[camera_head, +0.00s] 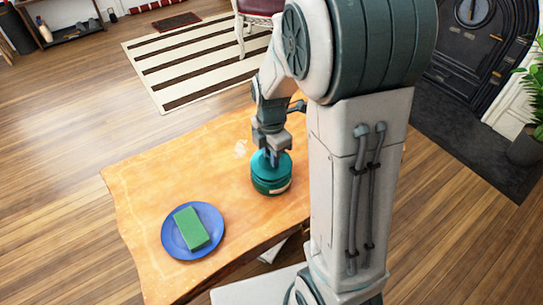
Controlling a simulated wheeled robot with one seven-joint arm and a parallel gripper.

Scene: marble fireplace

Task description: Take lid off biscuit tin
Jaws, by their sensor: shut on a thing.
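The biscuit tin (271,184) is a round teal tin standing upright on the wooden table, right of the middle of its visible top. Its teal lid (263,169) shows at the top of the tin, and I cannot tell whether there is any gap between them. My gripper (271,156) points down from above and is shut on the lid's top. The fingers hide part of the lid, and any knob there is hidden.
On the wooden table (140,190), a blue plate (172,243) holds a green block (191,228) at the front left. My arm hides the table's right part. A striped rug (150,65) and a chair (255,8) lie beyond. The table's left side is clear.

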